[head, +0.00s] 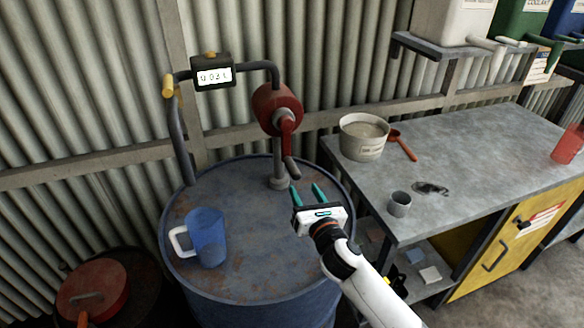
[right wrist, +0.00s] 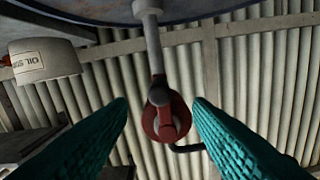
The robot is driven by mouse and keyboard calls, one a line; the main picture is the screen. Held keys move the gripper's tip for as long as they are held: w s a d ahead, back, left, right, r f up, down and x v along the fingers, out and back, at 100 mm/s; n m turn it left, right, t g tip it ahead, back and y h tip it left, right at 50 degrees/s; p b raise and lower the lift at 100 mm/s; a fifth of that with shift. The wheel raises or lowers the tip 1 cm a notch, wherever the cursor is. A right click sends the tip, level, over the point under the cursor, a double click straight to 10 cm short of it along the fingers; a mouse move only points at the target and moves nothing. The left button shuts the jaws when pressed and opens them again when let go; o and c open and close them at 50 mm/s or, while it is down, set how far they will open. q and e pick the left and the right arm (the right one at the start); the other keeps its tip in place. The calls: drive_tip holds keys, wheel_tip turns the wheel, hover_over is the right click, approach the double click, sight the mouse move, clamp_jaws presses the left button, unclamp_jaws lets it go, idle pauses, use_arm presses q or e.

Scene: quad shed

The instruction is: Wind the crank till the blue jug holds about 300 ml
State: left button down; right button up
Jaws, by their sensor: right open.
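The blue jug (head: 208,240) stands upright on the drum top with its pale handle to the left; I cannot make out its level. The red rotary pump (head: 272,102) stands at the back of the drum, its red crank arm (head: 287,138) hanging down to a dark grip (head: 292,168). In the right wrist view, the crank grip (right wrist: 159,94) shows end-on between the fingers, beyond their tips. My right gripper (head: 307,189) is open and empty, just below and right of the grip. The meter display (head: 214,76) seems to read 0.03. My left gripper is out of view.
The blue drum (head: 255,277) carries pump and jug. A curved pipe (head: 178,140) with a yellow end comes down left of the pump. On the right, the workbench (head: 460,160) holds a tub (head: 362,143), a red scoop (head: 403,146) and a grey cup (head: 399,205). A corrugated wall is behind.

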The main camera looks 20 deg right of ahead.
sight(292, 168)
drive_tip(key=w, duration=1)
drive_tip(key=shift+w+a+p, duration=0.15)
drive_tip(key=shift+w+p, duration=0.15)
drive_tip(key=shift+p, duration=0.1)
clamp_jaws()
